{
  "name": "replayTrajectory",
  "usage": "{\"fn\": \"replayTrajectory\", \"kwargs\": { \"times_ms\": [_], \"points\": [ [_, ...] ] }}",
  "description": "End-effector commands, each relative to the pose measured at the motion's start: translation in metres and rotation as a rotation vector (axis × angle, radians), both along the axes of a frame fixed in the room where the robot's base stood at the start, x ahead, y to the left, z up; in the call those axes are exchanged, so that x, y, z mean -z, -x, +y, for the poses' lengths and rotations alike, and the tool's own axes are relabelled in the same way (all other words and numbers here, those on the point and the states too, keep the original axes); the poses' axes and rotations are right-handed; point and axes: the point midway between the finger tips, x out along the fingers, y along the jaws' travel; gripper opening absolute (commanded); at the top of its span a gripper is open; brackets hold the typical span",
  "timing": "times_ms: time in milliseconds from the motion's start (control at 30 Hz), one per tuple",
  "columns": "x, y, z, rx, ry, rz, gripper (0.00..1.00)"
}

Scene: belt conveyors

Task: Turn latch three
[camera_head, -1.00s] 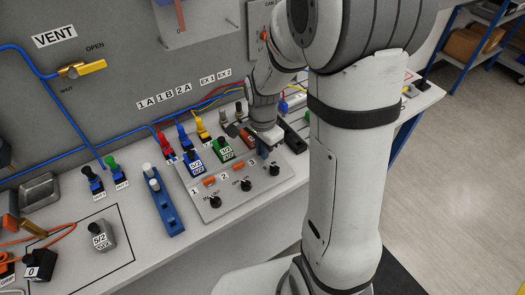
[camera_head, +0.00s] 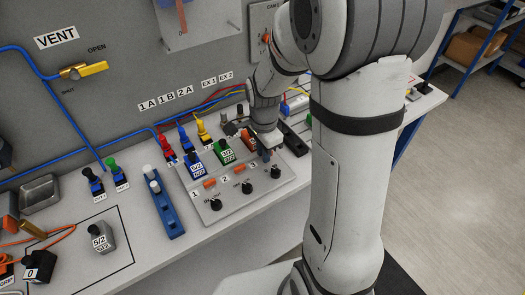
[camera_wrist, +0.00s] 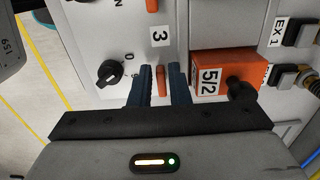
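Latch three is a small orange tab (camera_wrist: 161,80) below the "3" label in the wrist view. In the head view it is hidden by my gripper (camera_head: 266,155), and only the "3" label (camera_head: 253,166) shows beside it. In the wrist view the two blue fingers of my gripper (camera_wrist: 160,84) stand on either side of the orange tab, with narrow gaps showing. The gripper is open around the tab and not visibly pressing it.
A black knob (camera_wrist: 112,74) sits left of the fingers. An orange 5/2 valve block (camera_wrist: 222,75) stands close on the right. Orange latches one (camera_head: 209,183) and two (camera_head: 238,170) lie along the same grey panel.

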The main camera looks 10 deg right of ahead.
Motion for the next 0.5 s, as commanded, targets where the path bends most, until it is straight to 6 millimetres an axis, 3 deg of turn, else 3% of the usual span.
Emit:
{"fn": "replayTrajectory", "kwargs": {
  "times_ms": [167, 500],
  "points": [
    [0.0000, -0.0003, 0.0002, 0.000, 0.000, -0.001, 0.31],
    [-0.0004, -0.0016, 0.0009, -0.001, -0.001, -0.005, 0.31]
  ]
}}
